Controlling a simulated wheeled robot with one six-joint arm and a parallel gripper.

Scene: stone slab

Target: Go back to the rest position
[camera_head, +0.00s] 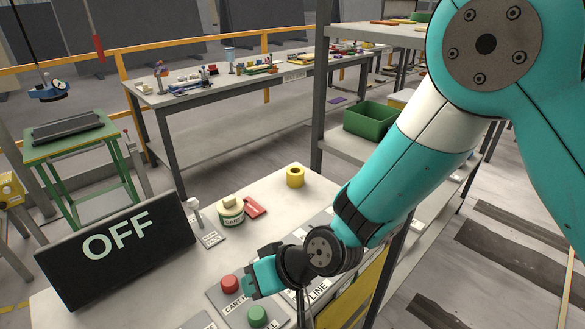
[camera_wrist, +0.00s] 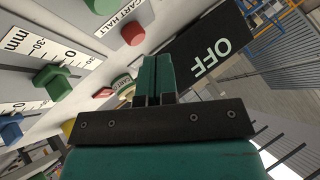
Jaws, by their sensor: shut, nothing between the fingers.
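My gripper (camera_head: 250,285) is at the end of my teal arm, low over the stone slab (camera_head: 270,205), close to a red button (camera_head: 230,283) and a green button (camera_head: 257,316). In the wrist view my gripper (camera_wrist: 153,62) has its two teal fingers together with nothing between them. The red button (camera_wrist: 133,34) also shows there, near the "CART HALT" label. I cannot tell whether the fingertips touch anything.
A black "OFF" sign (camera_head: 118,250) stands at the slab's left. A small lever (camera_head: 196,213), a round labelled tin (camera_head: 231,211), a red piece (camera_head: 254,207) and a yellow ring (camera_head: 295,176) are on the slab. Sliders with scales, one green (camera_wrist: 51,80) and one blue (camera_wrist: 10,128), lie beside my gripper.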

